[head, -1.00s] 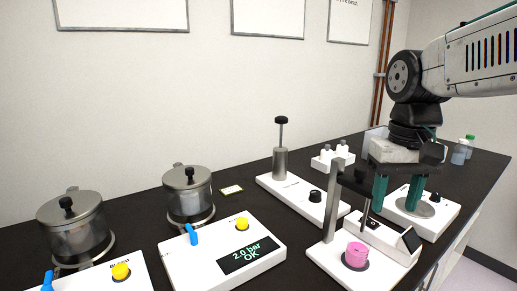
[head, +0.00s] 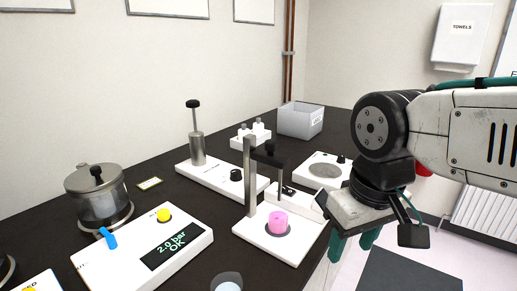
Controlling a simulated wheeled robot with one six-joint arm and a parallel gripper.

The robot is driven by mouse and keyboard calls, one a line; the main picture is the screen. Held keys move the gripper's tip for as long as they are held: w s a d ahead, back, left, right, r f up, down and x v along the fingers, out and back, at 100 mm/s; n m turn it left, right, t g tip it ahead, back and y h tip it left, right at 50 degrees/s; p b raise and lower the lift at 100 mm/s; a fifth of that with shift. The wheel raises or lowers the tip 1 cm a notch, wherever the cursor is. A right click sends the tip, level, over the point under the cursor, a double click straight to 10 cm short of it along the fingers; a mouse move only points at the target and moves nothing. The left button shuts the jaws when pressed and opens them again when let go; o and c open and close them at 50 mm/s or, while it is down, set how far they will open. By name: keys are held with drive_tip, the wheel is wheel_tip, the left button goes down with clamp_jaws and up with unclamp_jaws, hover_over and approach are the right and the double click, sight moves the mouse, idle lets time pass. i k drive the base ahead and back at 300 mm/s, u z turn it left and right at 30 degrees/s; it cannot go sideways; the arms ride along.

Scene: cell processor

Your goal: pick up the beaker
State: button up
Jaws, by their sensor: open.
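A clear, round vessel that looks like the beaker (head: 227,282) stands near the counter's front edge at the bottom of the head view, partly cut off by the picture edge. My gripper (head: 352,250) hangs to the right of it, well apart. Its two teal fingers point down, spread and empty, past the front of the counter.
A white device with a display (head: 172,249) is left of the vessel. A metal pot (head: 98,199) stands behind that device. A white plate device (head: 324,169) and a grey bin (head: 300,120) are farther back. Open floor lies at right.

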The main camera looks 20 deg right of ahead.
sight(279, 212)
drive_tip(key=z, duration=1.95)
drive_tip(key=k, duration=0.5)
drive_tip(key=u, duration=0.25)
